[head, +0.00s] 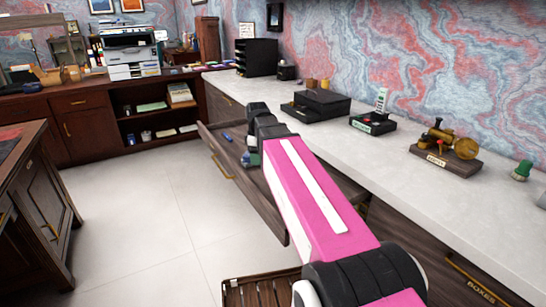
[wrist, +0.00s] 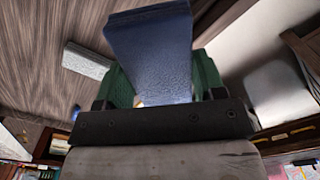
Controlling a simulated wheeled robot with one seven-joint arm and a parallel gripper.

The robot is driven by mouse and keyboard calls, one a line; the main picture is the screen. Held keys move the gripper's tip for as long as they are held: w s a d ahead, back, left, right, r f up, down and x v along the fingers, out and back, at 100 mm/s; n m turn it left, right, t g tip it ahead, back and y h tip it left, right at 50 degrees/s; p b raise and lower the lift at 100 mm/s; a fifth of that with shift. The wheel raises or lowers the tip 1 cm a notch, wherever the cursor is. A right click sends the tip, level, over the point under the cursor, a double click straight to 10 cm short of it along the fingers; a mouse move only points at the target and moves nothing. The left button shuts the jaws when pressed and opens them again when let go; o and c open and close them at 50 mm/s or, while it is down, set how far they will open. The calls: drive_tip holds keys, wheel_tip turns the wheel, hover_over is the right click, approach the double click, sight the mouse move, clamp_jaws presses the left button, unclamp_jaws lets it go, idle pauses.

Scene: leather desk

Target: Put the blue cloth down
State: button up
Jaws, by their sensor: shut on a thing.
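The blue cloth (wrist: 150,50) shows in the wrist view as a flat, folded-looking slab. It sticks out from between the green fingers of my gripper (wrist: 162,80), which is shut on it. In the head view my gripper (head: 250,158) is over the open wooden drawer (head: 222,176) below the counter. My arm hides part of the drawer, and the cloth is hard to make out there. I cannot tell whether the cloth touches the drawer's bottom.
A pale grey block (wrist: 88,60) lies on the wood-grain surface beside the cloth. A small blue item (head: 228,137) is in the drawer. The white counter (head: 400,178) holds a black box (head: 315,103) and a brass device (head: 446,150). The tiled floor left of the drawer is clear.

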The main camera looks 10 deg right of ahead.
sight(247, 152)
drive_tip(key=a+n, duration=0.1)
drive_tip(key=n, duration=0.1)
drive_tip(key=w+a+n, duration=0.1)
drive_tip(key=n, duration=0.1)
drive_tip(key=w+n, duration=0.1)
drive_tip(key=shift+w+a+f+n, duration=0.2)
drive_tip(key=shift+a+f+n, duration=0.2)
drive_tip(key=n, duration=0.1)
drive_tip(key=a+n, duration=0.1)
drive_tip(key=shift+w+f+n, duration=0.2)
drive_tip(key=shift+w+n, duration=0.1)
drive_tip(key=shift+w, duration=0.1)
drive_tip(key=w+d+f, duration=0.2)
drive_tip(key=d, duration=0.1)
drive_tip(key=w+d+f, duration=0.2)
drive_tip(key=d, duration=0.1)
drive_tip(key=w+d+f, duration=0.3)
drive_tip(key=shift+f, duration=2.05)
drive_tip(key=o, duration=0.9)
drive_tip(key=shift+f, duration=0.1)
wheel_tip(247, 152, up, 12)
